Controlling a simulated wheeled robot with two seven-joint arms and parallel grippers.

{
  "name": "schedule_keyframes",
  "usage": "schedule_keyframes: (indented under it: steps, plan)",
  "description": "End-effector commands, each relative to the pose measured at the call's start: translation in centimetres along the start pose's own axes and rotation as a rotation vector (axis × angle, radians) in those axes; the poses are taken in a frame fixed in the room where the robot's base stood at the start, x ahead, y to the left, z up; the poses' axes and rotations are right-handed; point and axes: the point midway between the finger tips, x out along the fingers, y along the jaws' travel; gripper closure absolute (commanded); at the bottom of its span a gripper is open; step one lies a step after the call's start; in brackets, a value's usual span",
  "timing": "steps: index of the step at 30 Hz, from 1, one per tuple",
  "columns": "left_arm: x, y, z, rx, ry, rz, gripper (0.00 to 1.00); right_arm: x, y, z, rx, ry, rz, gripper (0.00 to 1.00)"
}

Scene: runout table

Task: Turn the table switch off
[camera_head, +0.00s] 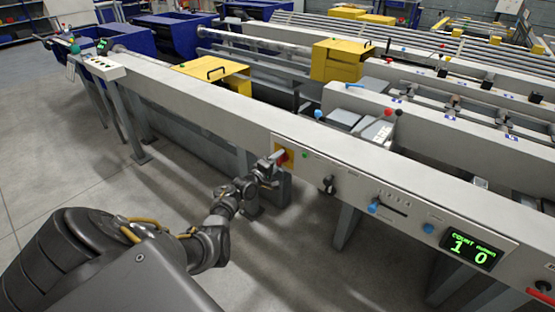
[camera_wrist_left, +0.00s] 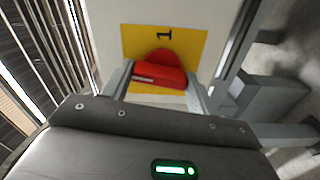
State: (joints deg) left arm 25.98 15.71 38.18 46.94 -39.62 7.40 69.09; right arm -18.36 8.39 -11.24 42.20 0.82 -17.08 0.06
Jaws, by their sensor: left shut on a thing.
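The table switch (camera_head: 281,156) is a red rotary handle on a yellow plate on the front panel of the long grey table (camera_head: 180,95). In the left wrist view the red handle (camera_wrist_left: 158,74) lies nearly crosswise on the yellow plate (camera_wrist_left: 195,42), slightly tilted, with a "1" mark beside it. My left gripper (camera_head: 273,165) reaches the switch from the front, and in the left wrist view its two fingers (camera_wrist_left: 160,86) stand at either end of the handle, shut on it. My right gripper is in neither view.
A small green light (camera_head: 305,155), a black knob (camera_head: 329,185), a blue knob (camera_head: 374,206) and a green count display (camera_head: 471,249) sit along the panel to the right. Yellow covers (camera_head: 340,60) stand behind. The floor (camera_head: 130,230) in front is mostly clear beyond the table legs.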

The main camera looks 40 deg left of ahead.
Motion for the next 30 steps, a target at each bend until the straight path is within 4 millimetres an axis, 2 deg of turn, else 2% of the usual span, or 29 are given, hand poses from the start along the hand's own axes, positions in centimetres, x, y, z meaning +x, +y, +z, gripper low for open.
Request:
schedule_keyframes:
  steps: [3, 12, 27, 28, 30]
  plan:
    - [-0.02, 0.08, -0.09, -0.064, 0.001, -0.001, 0.65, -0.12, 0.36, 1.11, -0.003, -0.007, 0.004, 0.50]
    - [-0.03, 0.00, -0.11, -0.156, 0.001, -0.001, 0.65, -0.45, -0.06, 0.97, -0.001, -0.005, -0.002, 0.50]
    - [-0.02, -0.02, -0.11, -0.173, 0.001, 0.000, 0.65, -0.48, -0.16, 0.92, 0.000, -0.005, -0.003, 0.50]
    - [-0.02, -0.02, -0.11, -0.173, 0.001, 0.000, 0.39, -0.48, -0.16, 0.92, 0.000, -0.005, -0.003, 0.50]
    - [-0.02, -0.02, -0.10, -0.173, 0.001, 0.000, 0.30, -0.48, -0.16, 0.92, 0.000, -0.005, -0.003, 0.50]
